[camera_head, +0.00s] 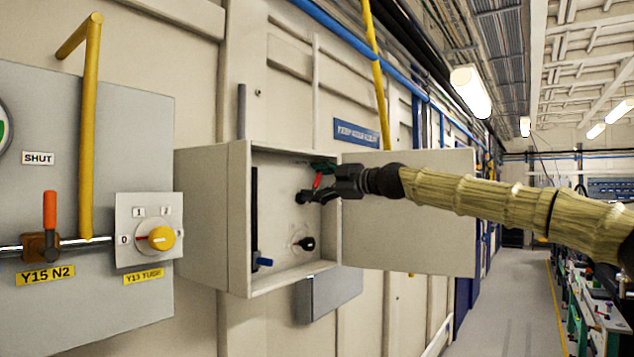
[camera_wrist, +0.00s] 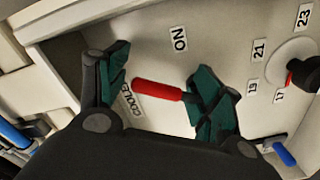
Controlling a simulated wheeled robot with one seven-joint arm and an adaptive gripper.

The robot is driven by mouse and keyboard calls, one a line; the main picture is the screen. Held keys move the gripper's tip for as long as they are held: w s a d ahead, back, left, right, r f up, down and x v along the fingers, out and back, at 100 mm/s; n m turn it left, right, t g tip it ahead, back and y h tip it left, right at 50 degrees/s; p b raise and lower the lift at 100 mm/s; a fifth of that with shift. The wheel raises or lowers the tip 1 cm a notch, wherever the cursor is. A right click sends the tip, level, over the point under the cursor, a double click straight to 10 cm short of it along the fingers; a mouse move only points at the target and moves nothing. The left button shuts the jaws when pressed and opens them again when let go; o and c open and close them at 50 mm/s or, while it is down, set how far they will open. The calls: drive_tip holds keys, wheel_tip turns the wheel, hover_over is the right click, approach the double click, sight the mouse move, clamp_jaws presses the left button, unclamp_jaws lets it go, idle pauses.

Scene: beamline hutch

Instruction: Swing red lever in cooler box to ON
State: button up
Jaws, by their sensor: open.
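The cooler box (camera_head: 240,215) is open on the wall, its door swung out to the right. My gripper (camera_head: 312,183) reaches into its upper part. The red lever (camera_head: 318,181) shows between the dark fingers. In the wrist view my gripper (camera_wrist: 163,88) is open, with green pads on both fingers. The red lever (camera_wrist: 155,89) lies across the gap between them; its right end is hidden behind the right finger. The ON label (camera_wrist: 180,39) is on the back panel above the lever. A partly hidden COOLER label (camera_wrist: 130,103) is near the left finger.
Lower in the box are a black knob (camera_head: 306,244) and a blue lever (camera_head: 264,262). The open door (camera_head: 430,245) stands behind my arm. A grey panel to the left has an orange-handled valve (camera_head: 50,212) and a yellow knob (camera_head: 161,238). The aisle (camera_head: 500,320) at right is clear.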

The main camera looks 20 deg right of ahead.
drive_tip(key=shift+w+d+f, duration=0.1)
drive_tip(key=shift+w+d, duration=0.1)
drive_tip(key=shift+c, duration=0.9)
drive_tip(key=shift+s+r, duration=0.2)
drive_tip(key=shift+s, duration=0.15)
drive_tip(key=c, duration=1.3)
drive_tip(key=shift+w+d+f+m+b, duration=0.25)
drive_tip(key=shift+m+b, duration=0.45)
drive_tip(key=shift+b, duration=0.5)
drive_tip(key=shift+d+f+m+b, duration=0.1)
drive_tip(key=shift+f+m+b, duration=0.05)
drive_tip(key=shift+m+b, duration=0.4)
drive_tip(key=shift+d+m, duration=0.1)
drive_tip(key=shift+m, duration=0.15)
drive_tip(key=shift+r, duration=0.2)
